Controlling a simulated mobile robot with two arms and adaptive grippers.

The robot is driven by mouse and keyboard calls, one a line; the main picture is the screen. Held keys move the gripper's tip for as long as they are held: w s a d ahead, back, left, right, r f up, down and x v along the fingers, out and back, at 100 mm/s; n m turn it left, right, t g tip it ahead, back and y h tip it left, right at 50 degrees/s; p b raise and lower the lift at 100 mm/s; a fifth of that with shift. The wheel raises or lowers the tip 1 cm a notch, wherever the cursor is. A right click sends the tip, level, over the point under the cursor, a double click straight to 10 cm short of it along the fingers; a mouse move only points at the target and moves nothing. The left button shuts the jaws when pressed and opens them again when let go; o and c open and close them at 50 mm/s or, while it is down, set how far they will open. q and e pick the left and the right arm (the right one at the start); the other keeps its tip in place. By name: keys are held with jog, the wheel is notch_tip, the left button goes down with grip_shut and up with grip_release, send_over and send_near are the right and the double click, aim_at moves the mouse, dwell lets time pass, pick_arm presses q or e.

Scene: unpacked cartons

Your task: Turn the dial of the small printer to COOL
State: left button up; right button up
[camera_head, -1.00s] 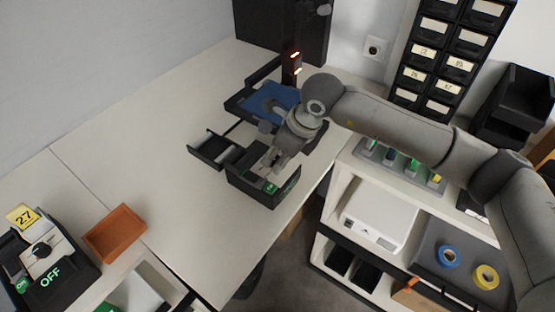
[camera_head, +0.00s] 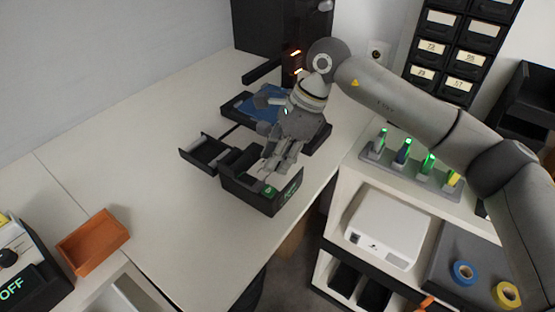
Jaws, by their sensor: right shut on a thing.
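A black box with a green-lit front panel (camera_head: 287,197) stands near the right edge of the white table. I take it as the small printer's control unit; the panel's text is too small to read. My right gripper (camera_head: 268,172) reaches down onto the top of this box, with its fingers shut at the dial. The dial itself is hidden by the fingers, so its setting cannot be read. Behind the box is a black printer with a blue bed (camera_head: 243,106), partly covered by my right wrist. My left gripper is not in view.
A black open tray (camera_head: 203,152) sits left of the box. An orange tray (camera_head: 92,242) and another black unit reading OFF (camera_head: 14,290) are at lower left. A shelf at right holds a white device (camera_head: 385,228) and tape rolls. The table's left middle is clear.

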dwell(0.3)
jog(key=o, duration=1)
jog(key=v, duration=1.2)
jog(key=shift+r, duration=0.1)
jog(key=shift+a, duration=0.1)
